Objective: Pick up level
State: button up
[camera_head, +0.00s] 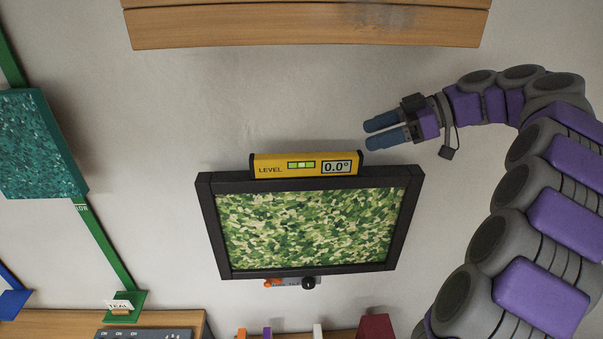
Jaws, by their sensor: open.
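A yellow level (306,164) with black end caps rests along the top edge of a black-framed picture (310,182). It has a green vial and a display reading 0.0°. My gripper (368,134) is open and empty, above and to the right of the level's right end. Its two blue fingers point left and are apart from the level. The gap between the fingers is narrow in this view.
A wooden shelf (300,24) spans the top. A teal textured panel (38,143) with a green strip is at left. A wooden surface (170,325) holds a grey device (145,333). Small coloured items and a dark red block (375,327) stand at the bottom.

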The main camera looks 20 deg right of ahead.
aim_at(313, 154)
jog(key=p+x, duration=0.1)
jog(key=x, duration=0.2)
jog(key=shift+d+f, duration=0.15)
jog(key=shift+f, duration=0.05)
jog(key=x, duration=0.5)
jog(key=shift+w+a+p, duration=0.1)
jog(key=shift+a+p, duration=0.3)
jog(key=shift+a, duration=0.05)
jog(key=shift+w+a+f+p, duration=0.15)
jog(key=shift+a+p, duration=0.15)
jog(key=shift+a, duration=0.25)
jog(key=shift+w+a+f+p, duration=0.15)
jog(key=shift+a+p, duration=0.1)
jog(key=shift+a, duration=0.35)
jog(key=shift+w+a+f+p, duration=0.35)
jog(key=shift+w+a+f, duration=0.25)
jog(key=shift+f, duration=0.1)
jog(key=shift+s+a, duration=0.1)
jog(key=shift+a, duration=0.35)
jog(key=shift+c, duration=1.3)
jog(key=c, duration=0.3)
jog(key=shift+d, duration=0.2)
grip_shut()
